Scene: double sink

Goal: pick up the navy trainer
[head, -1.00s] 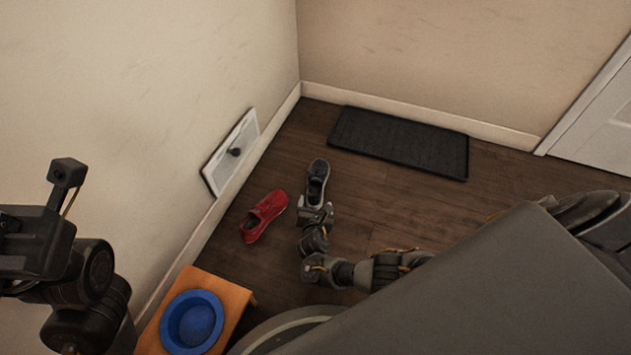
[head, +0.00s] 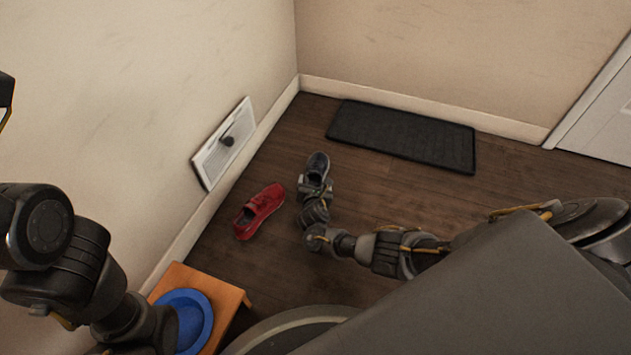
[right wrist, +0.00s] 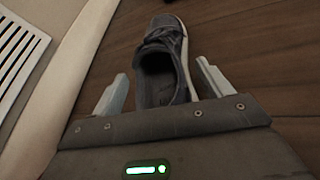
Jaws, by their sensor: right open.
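The navy trainer (head: 318,167) stands on the wood floor, its toe pointing away from me. In the right wrist view the trainer (right wrist: 167,55) shows its open collar and laces, with its heel end hidden behind the gripper body. My right gripper (head: 316,182) is over the heel end of the trainer. Its two fingers show in the right wrist view (right wrist: 160,85), open, one on each side of the shoe, with a gap visible at least on the right. My left arm is at the left of the head view, and its gripper is out of the picture.
A red shoe (head: 260,211) lies just left of my right gripper. A white wall vent (head: 212,160) is on the left wall. A dark mat (head: 402,136) lies by the back wall. A blue bowl (head: 203,309) sits on an orange-brown stool (head: 228,293). Floor to the right is clear.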

